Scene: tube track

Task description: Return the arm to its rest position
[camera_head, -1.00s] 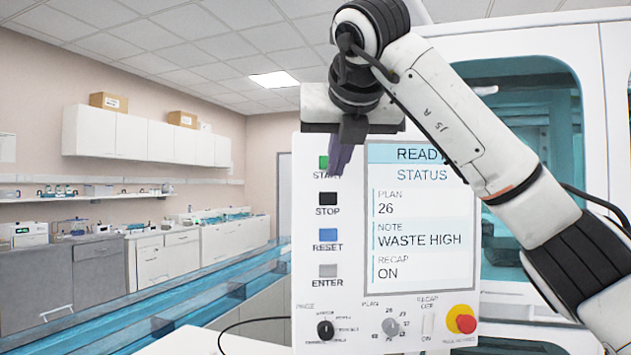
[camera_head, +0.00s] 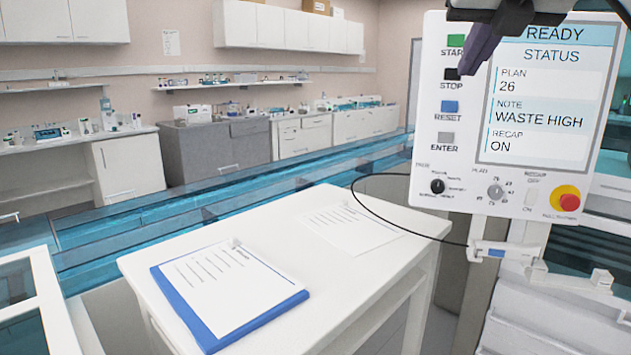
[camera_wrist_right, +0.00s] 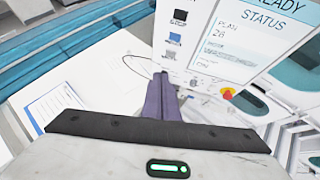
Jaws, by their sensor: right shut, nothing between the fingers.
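My right gripper (camera_head: 478,62) shows at the top right of the head view, in front of the upper left part of a white control panel (camera_head: 425,165). Its dark purple fingers are shut with nothing between them. In the right wrist view the shut fingers (camera_wrist_right: 161,92) point away toward the panel and the white table. The rest of the right arm is mostly cut off by the top edge of the head view. Whether the fingers touch the panel cannot be told, but a gap seems to show. My left gripper is not in view.
The panel's screen (camera_head: 545,95) reads READY, plan 26, waste high, recap on. A red stop knob (camera_head: 566,200) sits at its lower right. A white table (camera_head: 345,295) below holds a blue clipboard (camera_head: 229,293) and a paper sheet (camera_head: 354,228). A black cable loops beside the panel.

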